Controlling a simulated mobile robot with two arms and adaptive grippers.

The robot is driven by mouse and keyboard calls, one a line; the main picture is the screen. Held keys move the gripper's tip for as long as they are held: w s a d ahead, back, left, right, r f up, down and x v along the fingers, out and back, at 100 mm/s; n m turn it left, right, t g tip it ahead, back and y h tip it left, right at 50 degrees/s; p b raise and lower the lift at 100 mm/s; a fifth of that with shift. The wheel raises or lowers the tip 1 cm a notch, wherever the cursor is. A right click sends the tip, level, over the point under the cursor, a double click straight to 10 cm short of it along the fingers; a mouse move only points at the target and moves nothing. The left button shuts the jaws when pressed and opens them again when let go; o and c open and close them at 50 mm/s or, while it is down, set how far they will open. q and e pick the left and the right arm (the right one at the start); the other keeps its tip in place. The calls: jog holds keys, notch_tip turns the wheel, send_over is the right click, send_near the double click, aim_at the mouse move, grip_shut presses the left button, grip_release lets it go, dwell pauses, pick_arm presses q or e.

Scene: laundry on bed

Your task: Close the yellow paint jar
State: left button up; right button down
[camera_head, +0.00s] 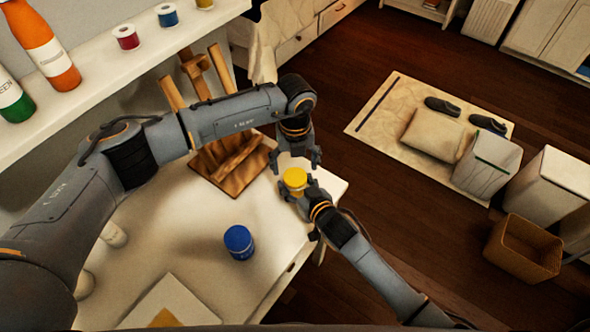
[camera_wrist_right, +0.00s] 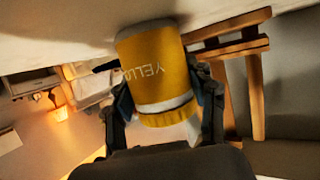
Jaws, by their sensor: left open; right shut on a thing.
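The yellow paint jar (camera_head: 295,179) is at the right end of the white table, with its yellow top facing up in the head view. My right gripper (camera_head: 299,191) is shut on it from the front right. In the right wrist view the jar (camera_wrist_right: 160,68) appears inverted between the fingers (camera_wrist_right: 163,115), with a yellow label and a white band near its lid end. I cannot tell whether the lid is fully seated. My left gripper (camera_head: 301,158) is open, pointing down just above and behind the jar's top.
A blue jar (camera_head: 238,242) stands on the white table (camera_head: 190,235). A wooden easel (camera_head: 228,160) stands behind, and a shelf (camera_head: 100,75) holds bottles and small jars. A wicker basket (camera_head: 522,250) is on the floor at the right.

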pick_arm(q)
jog(key=shift+r, duration=0.5)
jog(key=shift+o, duration=0.4)
jog(key=o, duration=0.4)
jog(key=shift+c, duration=0.2)
jog(key=shift+r, duration=0.1)
notch_tip(320, 180, up, 12)
pick_arm(e)
jog(key=shift+c, duration=1.8)
grip_release()
